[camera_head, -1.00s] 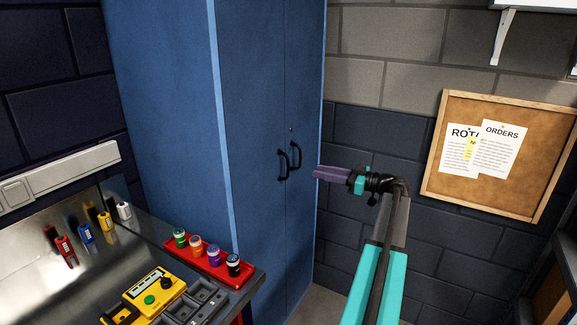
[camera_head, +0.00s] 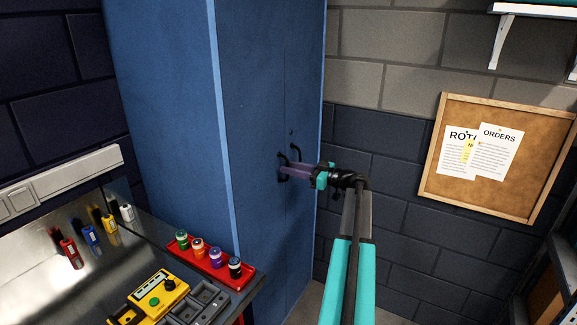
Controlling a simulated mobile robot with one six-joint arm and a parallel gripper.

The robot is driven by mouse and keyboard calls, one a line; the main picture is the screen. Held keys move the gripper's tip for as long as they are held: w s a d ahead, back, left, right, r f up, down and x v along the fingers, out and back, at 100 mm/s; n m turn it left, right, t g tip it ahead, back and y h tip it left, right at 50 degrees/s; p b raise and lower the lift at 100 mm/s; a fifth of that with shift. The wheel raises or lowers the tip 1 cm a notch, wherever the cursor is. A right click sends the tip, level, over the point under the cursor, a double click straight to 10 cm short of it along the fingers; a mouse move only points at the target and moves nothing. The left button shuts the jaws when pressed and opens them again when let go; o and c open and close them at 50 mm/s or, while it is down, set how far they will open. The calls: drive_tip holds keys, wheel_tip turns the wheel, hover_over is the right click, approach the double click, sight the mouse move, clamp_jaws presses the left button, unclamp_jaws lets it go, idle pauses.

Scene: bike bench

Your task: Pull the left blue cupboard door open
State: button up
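The tall blue cupboard stands in the middle of the head view, with its left door (camera_head: 252,120) and narrower-looking right door (camera_head: 306,110) both closed. Two black bow handles sit side by side near the seam: the left handle (camera_head: 281,165) and the right handle (camera_head: 296,151). My gripper (camera_head: 284,173) reaches in from the right, its purple fingers lying across the handles with the tips at the left one. The fingers partly hide both handles. I cannot tell whether the fingers are around a handle or only in front of it, or how far apart they are.
A workbench at lower left carries a red tray (camera_head: 252,270) with several small jars, a yellow device (camera_head: 168,292) and several coloured bottles. The tray's end is close to the cupboard's left side. A cork board (camera_head: 512,195) hangs on the right wall.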

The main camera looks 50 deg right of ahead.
drive_tip(key=shift+w+a, duration=0.25)
drive_tip(key=shift+w, duration=0.35)
drive_tip(key=shift+c, duration=0.2)
clamp_jaws()
idle(1.0)
